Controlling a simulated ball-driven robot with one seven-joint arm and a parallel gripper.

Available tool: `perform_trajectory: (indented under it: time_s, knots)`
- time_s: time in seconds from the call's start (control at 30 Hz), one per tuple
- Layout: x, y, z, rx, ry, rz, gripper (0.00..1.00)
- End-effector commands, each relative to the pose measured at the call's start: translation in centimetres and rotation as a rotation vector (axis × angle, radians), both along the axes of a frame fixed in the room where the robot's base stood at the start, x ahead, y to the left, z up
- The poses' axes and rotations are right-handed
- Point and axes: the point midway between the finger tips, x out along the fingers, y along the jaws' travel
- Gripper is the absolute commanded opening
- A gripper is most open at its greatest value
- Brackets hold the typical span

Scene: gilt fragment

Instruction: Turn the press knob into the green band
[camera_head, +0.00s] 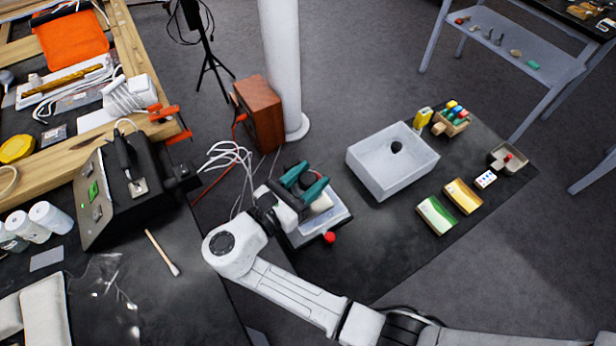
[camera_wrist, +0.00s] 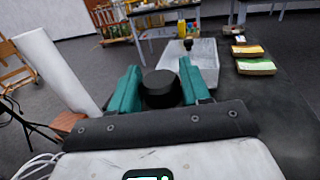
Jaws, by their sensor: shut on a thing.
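The press (camera_head: 334,218) is a pale, low unit on the dark bench, partly covered by my gripper in the head view. My gripper (camera_head: 306,182) has teal fingers and is over the press. In the wrist view its fingers (camera_wrist: 160,92) stand on both sides of the round black press knob (camera_wrist: 161,88), shut on it. A red ball (camera_head: 330,237) shows at the press's near edge. The knob is mostly hidden in the head view. I cannot make out a green band or a pointer in either view.
A white bin (camera_head: 375,180) holding a dark lump stands right of the press. Green (camera_head: 436,216) and yellow (camera_head: 463,196) blocks lie farther right. A wooden box (camera_head: 259,112) and a white column (camera_head: 283,60) stand behind. Loose white cables lie left of the press.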

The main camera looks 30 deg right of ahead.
Motion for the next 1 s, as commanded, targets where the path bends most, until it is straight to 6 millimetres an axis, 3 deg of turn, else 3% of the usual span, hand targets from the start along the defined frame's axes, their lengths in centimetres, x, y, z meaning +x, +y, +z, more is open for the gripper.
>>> perform_trajectory:
  time_s: [0.37,0.4,0.6,0.87,1.0]
  knots:
    - [0.0,0.0,0.0,0.001,-0.001,-0.004,0.16]
    - [0.0,0.0,0.0,0.002,0.000,-0.004,0.48]
    - [0.0,0.0,0.0,0.001,0.000,-0.004,0.66]
    - [0.0,0.1,-0.1,0.001,0.000,-0.004,0.66]
    - [-0.2,1.2,-0.2,0.000,-0.001,-0.001,0.66]
